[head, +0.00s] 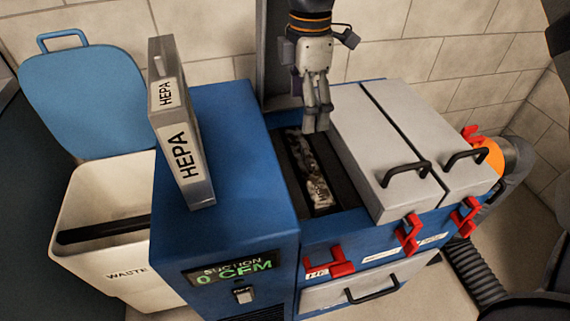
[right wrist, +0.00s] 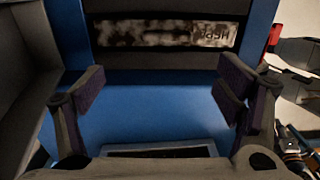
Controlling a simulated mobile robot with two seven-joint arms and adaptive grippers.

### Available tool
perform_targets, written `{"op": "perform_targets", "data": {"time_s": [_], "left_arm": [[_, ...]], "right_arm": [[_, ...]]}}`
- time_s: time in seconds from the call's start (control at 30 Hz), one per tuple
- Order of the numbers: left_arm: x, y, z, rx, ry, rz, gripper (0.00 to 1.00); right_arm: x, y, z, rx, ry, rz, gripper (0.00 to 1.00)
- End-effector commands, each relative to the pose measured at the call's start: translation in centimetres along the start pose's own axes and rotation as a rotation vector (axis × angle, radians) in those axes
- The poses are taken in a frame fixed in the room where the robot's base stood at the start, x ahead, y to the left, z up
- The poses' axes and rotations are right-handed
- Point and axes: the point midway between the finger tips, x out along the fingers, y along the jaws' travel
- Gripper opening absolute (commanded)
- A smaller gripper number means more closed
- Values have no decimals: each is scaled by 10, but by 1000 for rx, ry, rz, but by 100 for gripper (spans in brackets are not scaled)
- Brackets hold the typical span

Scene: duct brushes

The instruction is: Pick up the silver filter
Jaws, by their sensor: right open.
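A silver filter (head: 185,140) with two white HEPA labels stands upright on the blue housing, left of the open slot. A second filter (head: 310,170), soiled with dark blotches, lies in the open slot; it also shows in the right wrist view (right wrist: 165,35) with a partly smudged HEPA label upside down. My right gripper (head: 317,118) hangs over the far part of the slot, apart from the standing filter. In the right wrist view its fingers (right wrist: 165,92) are spread with nothing between them, short of the soiled filter in the picture. My left gripper is not in view.
The blue housing (head: 240,160) shows a suction display reading 0 CFM. Two grey lids (head: 375,150) with black handles are shut right of the slot. Red latches (head: 328,262) line the front. A white WASTE bin (head: 105,240) with its blue lid (head: 85,100) raised stands left.

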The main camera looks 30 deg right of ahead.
Motion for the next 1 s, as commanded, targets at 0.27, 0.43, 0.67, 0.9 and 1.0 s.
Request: {"op": "perform_targets", "data": {"time_s": [0.27,0.43,0.67,0.9,1.0], "left_arm": [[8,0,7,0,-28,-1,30],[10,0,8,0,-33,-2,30],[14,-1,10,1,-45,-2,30],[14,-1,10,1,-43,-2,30],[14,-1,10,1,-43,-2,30]], "right_arm": [[59,-1,1,1,-2,-8,86],[81,-1,3,1,-3,-7,86],[119,1,5,1,-2,-5,86],[119,2,5,1,0,0,84],[119,1,5,1,0,0,61]]}}
